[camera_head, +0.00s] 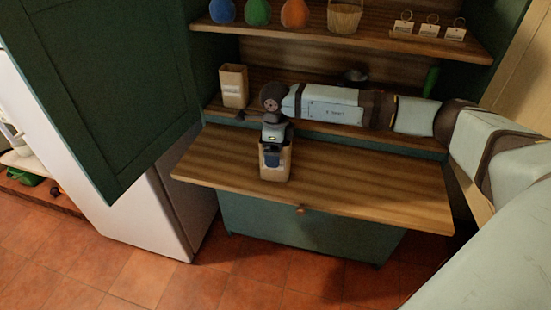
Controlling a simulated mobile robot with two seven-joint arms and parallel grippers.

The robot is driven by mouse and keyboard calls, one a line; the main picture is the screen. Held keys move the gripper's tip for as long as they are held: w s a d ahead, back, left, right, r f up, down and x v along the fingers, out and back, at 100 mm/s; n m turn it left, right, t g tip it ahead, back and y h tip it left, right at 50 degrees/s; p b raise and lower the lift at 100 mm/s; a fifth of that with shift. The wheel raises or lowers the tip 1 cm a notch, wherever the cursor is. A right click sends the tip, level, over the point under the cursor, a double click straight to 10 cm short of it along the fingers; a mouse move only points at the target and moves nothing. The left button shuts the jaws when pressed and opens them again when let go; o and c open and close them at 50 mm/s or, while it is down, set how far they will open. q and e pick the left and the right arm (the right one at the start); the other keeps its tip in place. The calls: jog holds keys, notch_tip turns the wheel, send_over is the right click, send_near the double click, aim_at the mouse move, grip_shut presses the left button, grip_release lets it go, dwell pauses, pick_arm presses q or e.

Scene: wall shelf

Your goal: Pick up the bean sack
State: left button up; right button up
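A tan, upright sack (275,174) stands on the fold-down wooden board, apparently resting on it. A similar tan sack (233,86) with a printed label stands on the shelf behind, to the left. I cannot read either label, so I cannot tell which one holds beans. My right gripper (272,157) points down at the sack on the board, overlapping its upper part. Its dark fingers hide much of that sack, and whether they are closed on it cannot be told. My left gripper is out of view.
The fold-down board (375,190) is clear to the right of the sack. Coloured ovoid objects (258,12), a basket (345,17) and small tagged items (429,28) stand on the upper shelf. A green cabinet door (110,85) stands open at left. A dark bowl (355,75) sits behind my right arm.

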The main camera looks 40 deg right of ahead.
jog(key=c, duration=1.3)
jog(key=shift+o, duration=0.2)
jog(key=shift+r, duration=0.15)
